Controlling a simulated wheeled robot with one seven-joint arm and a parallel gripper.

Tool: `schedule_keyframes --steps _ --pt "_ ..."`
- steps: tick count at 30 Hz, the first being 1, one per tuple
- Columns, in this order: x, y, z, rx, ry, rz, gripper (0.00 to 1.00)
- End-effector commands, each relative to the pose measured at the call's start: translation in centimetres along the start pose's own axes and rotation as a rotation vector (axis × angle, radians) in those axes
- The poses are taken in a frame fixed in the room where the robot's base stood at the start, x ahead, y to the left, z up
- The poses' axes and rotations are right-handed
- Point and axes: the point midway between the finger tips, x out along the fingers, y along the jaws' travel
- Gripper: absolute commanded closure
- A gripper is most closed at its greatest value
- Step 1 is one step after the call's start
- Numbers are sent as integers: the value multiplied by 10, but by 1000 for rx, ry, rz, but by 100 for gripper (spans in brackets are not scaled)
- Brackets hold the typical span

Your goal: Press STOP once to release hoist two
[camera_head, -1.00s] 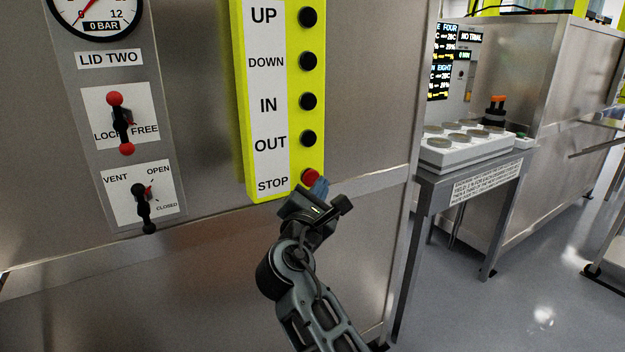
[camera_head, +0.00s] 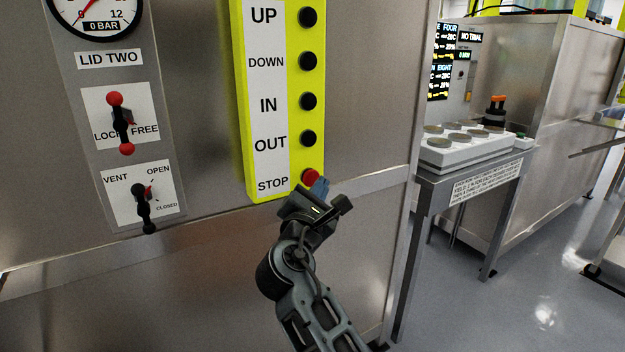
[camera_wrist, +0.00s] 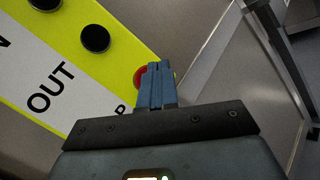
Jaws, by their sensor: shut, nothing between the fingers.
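The red STOP button (camera_head: 311,176) is at the bottom of the yellow hoist panel (camera_head: 243,120), below the black UP, DOWN, IN and OUT buttons. My gripper (camera_head: 320,188) is shut and empty, its blue fingertips at the lower right of the STOP button. In the wrist view the shut fingers (camera_wrist: 157,68) overlap the right part of the red button (camera_wrist: 139,77), which shows at their left. Whether the fingertips touch the button, and whether it is pressed in, I cannot tell.
Left of the panel is the LID TWO plate with a gauge (camera_head: 98,14) at 0 BAR, a LOCK/FREE lever (camera_head: 121,122) and a VENT lever (camera_head: 145,205). A side table (camera_head: 432,182) with a white tray of round lids stands at right.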

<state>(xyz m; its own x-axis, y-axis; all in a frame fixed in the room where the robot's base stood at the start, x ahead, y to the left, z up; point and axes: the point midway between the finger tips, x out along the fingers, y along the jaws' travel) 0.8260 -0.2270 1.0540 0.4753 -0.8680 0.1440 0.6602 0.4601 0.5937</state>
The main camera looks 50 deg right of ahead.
Motion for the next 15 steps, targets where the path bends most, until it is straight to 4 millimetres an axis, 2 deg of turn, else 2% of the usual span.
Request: schedule_keyframes --steps 15 --pt "6 5 -4 1 0 0 100"
